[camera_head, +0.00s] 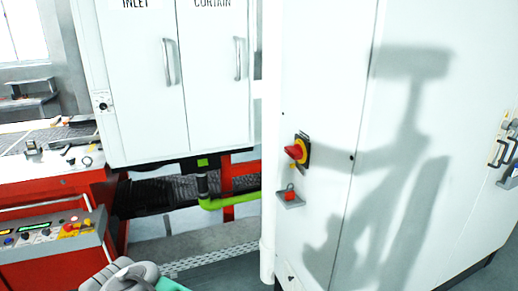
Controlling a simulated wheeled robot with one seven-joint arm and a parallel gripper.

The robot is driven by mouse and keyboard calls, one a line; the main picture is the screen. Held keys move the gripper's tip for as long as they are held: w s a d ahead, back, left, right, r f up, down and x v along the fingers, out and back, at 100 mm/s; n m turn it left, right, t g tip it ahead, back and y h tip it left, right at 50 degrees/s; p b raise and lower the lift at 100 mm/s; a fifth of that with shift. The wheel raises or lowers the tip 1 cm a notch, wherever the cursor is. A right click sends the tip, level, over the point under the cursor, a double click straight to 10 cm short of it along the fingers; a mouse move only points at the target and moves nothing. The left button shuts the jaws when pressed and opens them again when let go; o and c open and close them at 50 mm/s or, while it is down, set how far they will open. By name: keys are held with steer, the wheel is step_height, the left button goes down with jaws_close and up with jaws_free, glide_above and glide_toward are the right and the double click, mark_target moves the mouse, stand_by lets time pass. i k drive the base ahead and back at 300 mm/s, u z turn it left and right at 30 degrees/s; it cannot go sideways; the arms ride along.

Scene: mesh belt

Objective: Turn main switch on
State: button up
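The main switch (296,151) is a red rotary knob on a yellow and black plate, mounted on the front of a tall white cabinet (318,75). The knob looks turned at a slant; its exact setting is too small to read. A grey and teal part at the bottom edge (125,278) looks like part of my own arm. My gripper's fingers cannot be made out, so I cannot place them against the switch.
A small grey holder with a red item (290,197) sticks out below the switch. A control panel (45,235) with coloured buttons stands at lower left. White cabinet doors (215,75) with handles are at upper left. A green pipe (228,201) runs below them.

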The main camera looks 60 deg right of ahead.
mark_target(296, 153)
steer(key=z, duration=0.3)
steer(key=i, duration=1.2)
steer(key=z, duration=0.6)
